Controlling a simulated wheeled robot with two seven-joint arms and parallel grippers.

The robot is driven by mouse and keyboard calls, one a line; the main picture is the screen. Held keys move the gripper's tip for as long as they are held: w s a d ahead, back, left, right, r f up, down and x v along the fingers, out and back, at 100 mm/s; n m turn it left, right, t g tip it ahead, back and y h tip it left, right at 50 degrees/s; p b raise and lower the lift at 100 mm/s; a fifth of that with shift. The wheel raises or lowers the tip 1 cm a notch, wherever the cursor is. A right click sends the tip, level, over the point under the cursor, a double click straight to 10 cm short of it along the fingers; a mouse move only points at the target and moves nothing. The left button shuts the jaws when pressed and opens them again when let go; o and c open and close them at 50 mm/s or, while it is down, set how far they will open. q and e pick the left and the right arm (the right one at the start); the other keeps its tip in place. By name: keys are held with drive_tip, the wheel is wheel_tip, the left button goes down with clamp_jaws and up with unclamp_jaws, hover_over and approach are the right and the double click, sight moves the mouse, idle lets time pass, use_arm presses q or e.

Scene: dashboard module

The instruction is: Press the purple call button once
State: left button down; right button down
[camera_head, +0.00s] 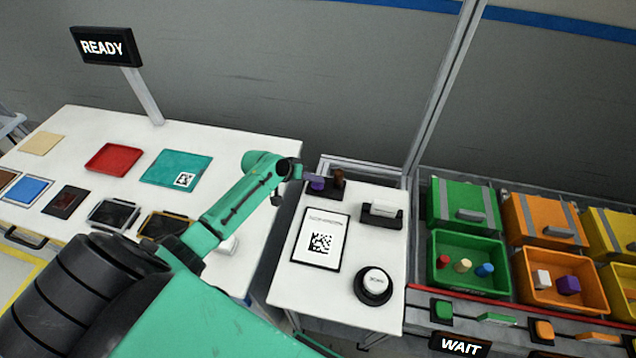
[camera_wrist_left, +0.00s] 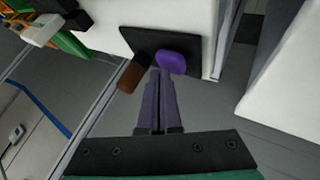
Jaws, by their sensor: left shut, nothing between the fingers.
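The purple call button (camera_head: 317,187) is a rounded purple cap on a small dark plate near the back of the narrow white table. It also shows in the left wrist view (camera_wrist_left: 171,62), just beyond the fingertips. A brown button or knob (camera_head: 339,175) stands beside it on the same plate and shows in the wrist view (camera_wrist_left: 130,77). My left gripper (camera_head: 318,178) is shut and empty, its purple-grey fingers right at the purple button. In the wrist view the fingertips (camera_wrist_left: 160,72) overlap the button's lower left edge. I cannot tell whether they touch it. My right gripper is not in view.
The narrow white table (camera_head: 285,290) also holds a QR-code sheet (camera_head: 306,256), a dark holder with a white block (camera_head: 382,212) and a round white button (camera_head: 375,282). Coloured bins (camera_head: 440,283) stand at right. A larger table (camera_head: 232,130) holds flat coloured panels.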

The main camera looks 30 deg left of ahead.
sight(315, 185)
use_arm(q)
drive_tip(key=shift+f, duration=0.4)
drive_tip(key=shift+r, duration=0.15)
idle(0.4)
drive_tip(key=shift+r+p, duration=0.75)
drive_tip(key=shift+r, duration=0.05)
wheel_tip(315, 185, up, 3)
drive_tip(key=p, duration=0.3)
wheel_tip(315, 185, up, 2)
drive_tip(key=shift+r+p, duration=0.1)
drive_tip(key=shift+p, duration=0.6)
